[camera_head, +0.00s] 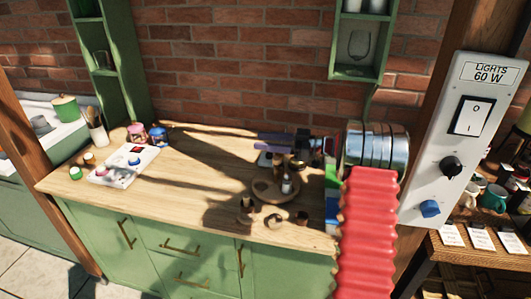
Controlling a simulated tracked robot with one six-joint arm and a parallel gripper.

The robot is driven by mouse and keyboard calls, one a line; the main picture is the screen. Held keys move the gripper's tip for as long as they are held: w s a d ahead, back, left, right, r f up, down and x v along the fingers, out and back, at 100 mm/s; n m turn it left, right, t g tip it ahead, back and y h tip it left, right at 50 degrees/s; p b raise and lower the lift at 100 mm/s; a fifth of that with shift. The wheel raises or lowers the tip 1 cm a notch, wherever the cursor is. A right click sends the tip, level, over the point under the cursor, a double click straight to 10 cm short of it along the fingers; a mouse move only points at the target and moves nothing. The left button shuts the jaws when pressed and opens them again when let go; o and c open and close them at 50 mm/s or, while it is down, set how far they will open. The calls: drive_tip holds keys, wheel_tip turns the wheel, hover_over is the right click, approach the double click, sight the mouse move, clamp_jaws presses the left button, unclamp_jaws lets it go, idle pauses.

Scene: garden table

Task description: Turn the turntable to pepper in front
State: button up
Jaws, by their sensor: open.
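The turntable (263,189) is a round wooden disc on the right part of the wooden counter. A small bottle with a pale label (287,185) and a brown, mill-like item (278,170) stand on it. I cannot tell which item is the pepper; the labels are too small to read. My gripper (261,142) points left above the back of the turntable. Its two dark fingers are apart with nothing visible between them. It seems clear of the items, though the height gap is hard to judge. Part of the turntable's back is hidden by the items.
Several small brown pieces (273,220) stand on the counter in front of the turntable. Green and blue items (332,208) sit at right beside my arm. The counter's middle is clear. A light-switch box (474,130) hangs right.

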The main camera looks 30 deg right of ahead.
drive_tip(key=shift+r, duration=1.65)
